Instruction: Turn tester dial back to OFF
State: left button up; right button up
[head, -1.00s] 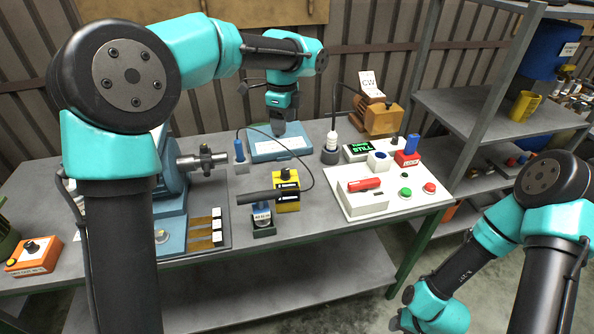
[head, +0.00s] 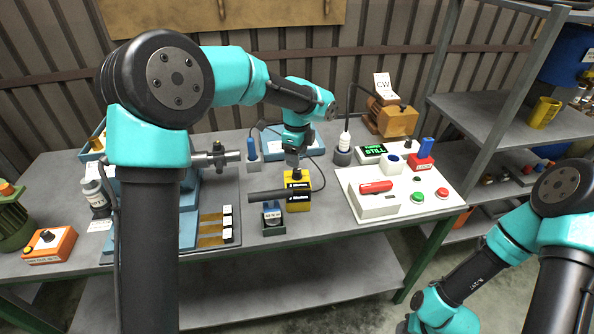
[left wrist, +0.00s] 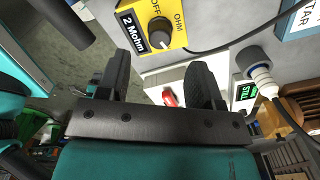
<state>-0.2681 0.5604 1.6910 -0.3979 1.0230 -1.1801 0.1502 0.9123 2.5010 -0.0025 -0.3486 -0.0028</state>
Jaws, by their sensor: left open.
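The tester is a yellow box (head: 300,199) with a dark dial on top, near the middle of the bench. The left wrist view shows its yellow face (left wrist: 178,38), the dial knob (left wrist: 160,32), the words OFF and OHM and a "2 Mohm" label. I cannot tell which mark the knob points at. My left gripper (head: 292,160) is just above the tester, pointing down. Its two fingers (left wrist: 160,82) are apart with nothing between them, and the knob lies ahead of them, apparently untouched. My right gripper is not visible, only its arm at the lower right.
A dark cylindrical handle (head: 267,196) lies left of the tester, above a small block (head: 274,224). A white panel (head: 405,204) with red and green buttons stands right, beside a display reading STILL (head: 373,151). A black cable runs behind the tester.

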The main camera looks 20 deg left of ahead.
aim_at(297, 170)
pick_arm(q)
notch_tip(297, 170, down, 7)
jog(key=shift+r, duration=0.2)
jog(key=shift+c, duration=0.4)
jog(key=c, duration=0.8)
jog(key=shift+c, duration=0.3)
jog(key=shift+n, duration=0.4)
jog(key=n, duration=0.8)
